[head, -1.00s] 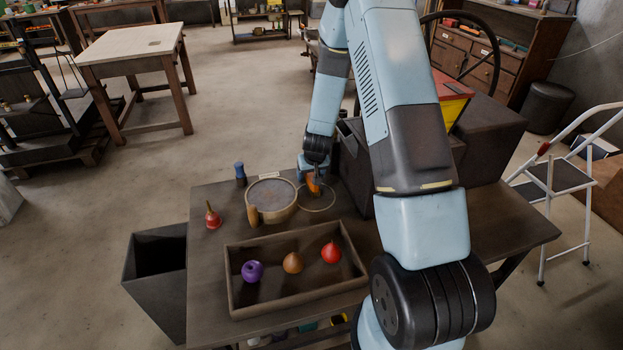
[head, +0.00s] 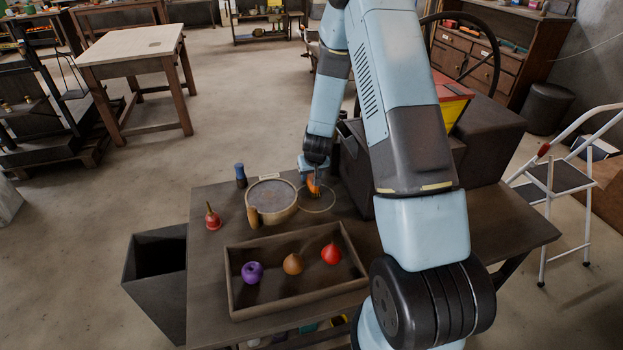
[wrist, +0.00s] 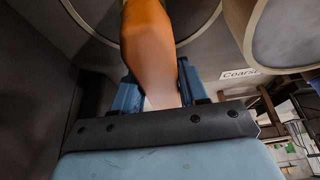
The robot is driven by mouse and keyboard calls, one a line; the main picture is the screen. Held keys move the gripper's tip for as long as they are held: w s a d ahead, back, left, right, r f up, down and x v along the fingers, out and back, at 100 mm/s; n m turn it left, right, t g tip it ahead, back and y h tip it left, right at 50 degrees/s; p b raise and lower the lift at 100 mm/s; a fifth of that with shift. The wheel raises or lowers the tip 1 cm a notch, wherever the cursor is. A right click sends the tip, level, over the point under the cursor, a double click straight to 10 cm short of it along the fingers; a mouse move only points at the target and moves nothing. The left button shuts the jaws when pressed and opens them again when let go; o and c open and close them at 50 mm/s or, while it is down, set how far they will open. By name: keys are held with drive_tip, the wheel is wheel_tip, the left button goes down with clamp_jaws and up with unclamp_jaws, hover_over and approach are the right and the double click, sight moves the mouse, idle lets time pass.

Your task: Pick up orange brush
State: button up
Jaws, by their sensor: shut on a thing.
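The orange brush (head: 314,187) is in my gripper at the back of the table, over or at the edge of a thin ring marked on the tabletop. In the wrist view the brush's orange body (wrist: 150,45) stands between the two blue fingers of my gripper (wrist: 158,92), which are shut on it. The far end of the brush runs out of the top of the wrist view. In the head view my gripper (head: 312,172) is small and partly hidden by my wrist, and I cannot tell whether the brush touches the table.
A round sieve (head: 271,198) stands just left of the brush. A blue-topped bottle (head: 240,175) and a red bell-shaped thing (head: 212,218) stand farther left. A tray (head: 235,300) in front holds purple, brown and red fruit-like objects. Dark boxes (head: 362,165) stand close on the right.

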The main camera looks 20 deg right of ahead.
drive_tip(key=shift+r, duration=0.6)
wheel_tip(320, 180, up, 2)
drive_tip(key=shift+r, duration=0.25)
drive_tip(key=s+r, duration=0.4)
drive_tip(key=r, duration=0.1)
drive_tip(key=shift+s+r, duration=0.25)
drive_tip(key=shift+s, duration=0.05)
drive_tip(key=s+r, duration=0.4)
drive_tip(key=s, duration=0.5)
drive_tip(key=shift+s+r, duration=0.15)
drive_tip(key=shift+s, duration=0.05)
